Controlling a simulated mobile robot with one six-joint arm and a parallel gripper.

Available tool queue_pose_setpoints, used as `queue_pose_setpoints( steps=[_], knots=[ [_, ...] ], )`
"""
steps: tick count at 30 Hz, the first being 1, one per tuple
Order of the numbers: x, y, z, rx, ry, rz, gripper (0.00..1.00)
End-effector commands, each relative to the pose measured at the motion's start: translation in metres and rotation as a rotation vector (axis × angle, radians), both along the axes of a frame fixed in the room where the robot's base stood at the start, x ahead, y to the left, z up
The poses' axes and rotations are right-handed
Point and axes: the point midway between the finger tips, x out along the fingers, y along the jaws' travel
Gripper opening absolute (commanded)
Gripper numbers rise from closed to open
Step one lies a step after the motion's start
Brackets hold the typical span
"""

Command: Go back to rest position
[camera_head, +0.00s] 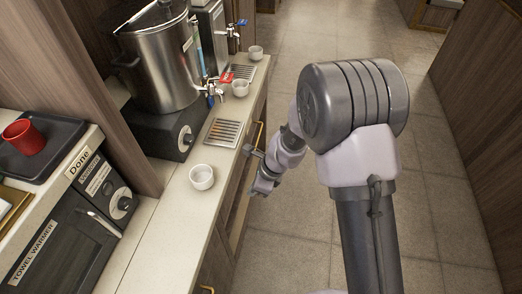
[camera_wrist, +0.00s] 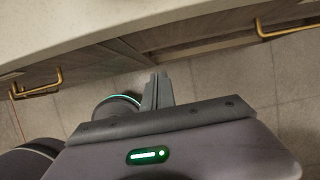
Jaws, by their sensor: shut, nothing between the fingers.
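My gripper (camera_wrist: 157,78) is shut and empty in the wrist view, its fingers together in front of the cabinet side and above the floor. In the head view my gripper (camera_head: 250,152) is beside the counter's front edge, close to a brass drawer handle. My arm is folded to the right of the counter, over the floor. No object is in its grasp.
The counter (camera_head: 170,248) holds several white cups, one (camera_head: 201,177) near the front edge. A steel urn (camera_head: 158,60) stands behind. A red cup (camera_head: 23,137) sits on a dark tray at left. Brass handles (camera_wrist: 48,84) stick out from the cabinet. The floor (camera_head: 300,250) is clear.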

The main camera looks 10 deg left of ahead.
Motion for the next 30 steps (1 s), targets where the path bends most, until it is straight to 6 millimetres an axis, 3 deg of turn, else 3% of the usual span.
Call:
queue_pose_setpoints(
  steps=[2, 4, 8, 9, 12, 15, 18, 21, 30],
  knots=[
    [0.002, -0.002, 0.008, 0.005, -0.016, 0.015, 0.0],
    [0.008, -0.011, 0.041, 0.018, -0.074, 0.075, 0.0],
    [0.0, -0.059, 0.149, 0.014, -0.298, 0.321, 0.0],
    [-0.011, -0.078, 0.18, -0.007, -0.374, 0.409, 0.0],
    [-0.052, -0.128, 0.238, -0.101, -0.546, 0.615, 0.0],
    [-0.1, -0.17, 0.27, -0.233, -0.672, 0.797, 0.0],
    [-0.138, -0.201, 0.28, -0.36, -0.739, 0.93, 0.0],
    [-0.161, -0.218, 0.28, -0.444, -0.765, 1.009, 0.0],
    [-0.17, -0.224, 0.281, -0.481, -0.772, 1.042, 0.0]
  ],
)
